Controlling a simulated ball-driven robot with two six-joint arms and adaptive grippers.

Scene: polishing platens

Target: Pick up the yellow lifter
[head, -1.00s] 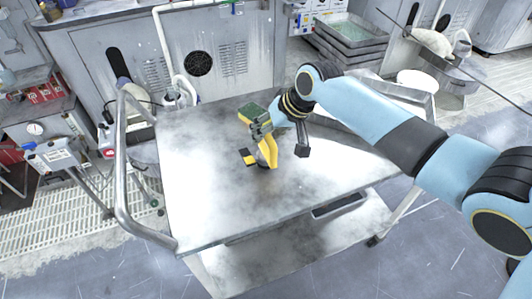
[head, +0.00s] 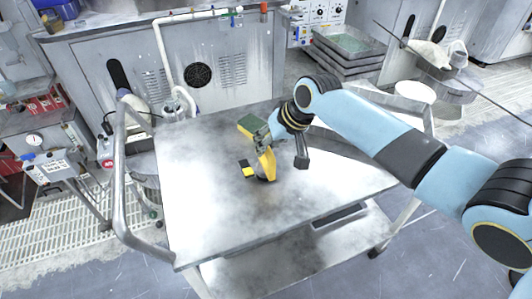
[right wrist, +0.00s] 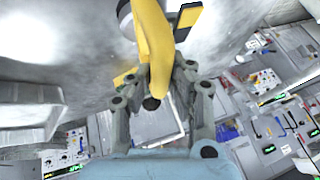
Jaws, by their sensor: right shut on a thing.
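The yellow lifter (head: 266,164) stands on the steel table, its yellow handle upright and slightly tilted, with a dark base with yellow parts low on its left. My right gripper (head: 259,138) comes in from the right and is shut around the handle's upper part. In the right wrist view the handle (right wrist: 152,45) runs between the two grey fingers of the gripper (right wrist: 156,84). The lifter's base appears to be at the tabletop; I cannot tell whether it touches. My left gripper is not in view.
The steel table (head: 210,215) is bare around the lifter. A bent metal rail (head: 120,180) rises at its left edge. Grey cabinets (head: 225,60) stand behind, and stacked trays (head: 345,50) stand at the back right.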

